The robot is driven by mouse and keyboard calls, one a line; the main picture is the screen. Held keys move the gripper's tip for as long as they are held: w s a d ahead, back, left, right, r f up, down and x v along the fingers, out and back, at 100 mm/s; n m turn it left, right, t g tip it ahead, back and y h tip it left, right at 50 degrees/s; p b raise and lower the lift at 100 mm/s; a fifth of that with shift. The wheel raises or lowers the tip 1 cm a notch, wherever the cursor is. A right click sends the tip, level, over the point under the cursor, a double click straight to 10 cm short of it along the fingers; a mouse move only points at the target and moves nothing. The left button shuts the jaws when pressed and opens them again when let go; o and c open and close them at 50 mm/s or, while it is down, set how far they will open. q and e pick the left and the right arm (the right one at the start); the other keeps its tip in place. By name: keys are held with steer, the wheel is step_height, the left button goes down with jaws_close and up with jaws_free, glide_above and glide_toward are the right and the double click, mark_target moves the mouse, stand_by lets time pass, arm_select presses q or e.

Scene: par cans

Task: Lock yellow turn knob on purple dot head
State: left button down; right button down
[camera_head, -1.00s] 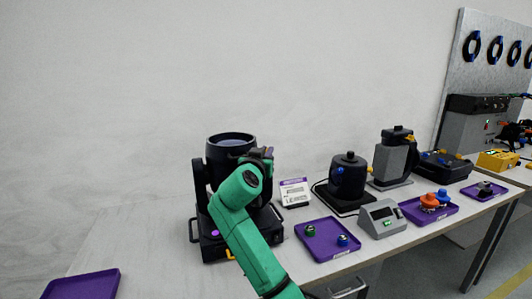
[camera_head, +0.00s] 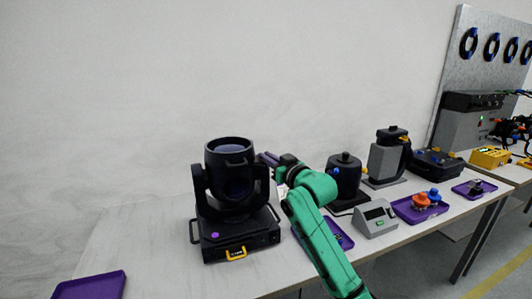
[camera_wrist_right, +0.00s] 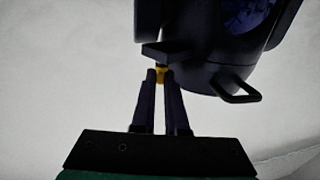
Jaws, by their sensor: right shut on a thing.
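The purple dot head is a black moving-head light (camera_head: 229,165) standing upright on the bench at the left, its round lens facing up. A purple dot (camera_head: 215,236) marks the front of its base. My right gripper (camera_head: 266,159) reaches in from the right at the top of the yoke's right arm. In the right wrist view its fingers (camera_wrist_right: 160,80) are shut on the small yellow turn knob (camera_wrist_right: 161,74), just below a dark part of the light (camera_wrist_right: 166,51). The knob is hidden in the head view. My left gripper is not in view.
A purple tray (camera_head: 90,286) lies front left. Right of my arm stand a grey display box (camera_head: 374,218), black and grey devices, and a purple tray (camera_head: 421,211) with orange and blue knobs. The bench between left tray and light is clear.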

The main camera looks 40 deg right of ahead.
steer(key=n+y+b, duration=0.1)
steer(key=n+y, duration=0.1)
steer(key=y, duration=0.1)
steer(key=n+y+b, duration=0.2)
steer(key=y, duration=0.1)
steer(key=d+n+g+y+b, duration=0.1)
steer(key=n+y, duration=0.1)
steer(key=y, duration=0.1)
steer(key=shift+r+y+b, duration=0.15)
steer(key=shift+y+b, duration=0.15)
steer(key=shift+w+d+r+n+g+y+p, duration=0.1)
steer(key=shift+n+g+y+p, duration=0.35)
steer(key=shift+n+y, duration=0.35)
steer(key=shift+f+n+g+y+p, duration=0.2)
steer(key=shift+n+g+y+p, duration=0.15)
steer(key=shift+n+g+y, duration=0.5)
steer(key=shift+m, duration=0.25)
steer(key=shift+f+y, duration=0.1)
steer(key=shift+y, duration=0.15)
steer(key=c, duration=1.2)
jaws_free()
steer(key=shift+c, duration=0.2)
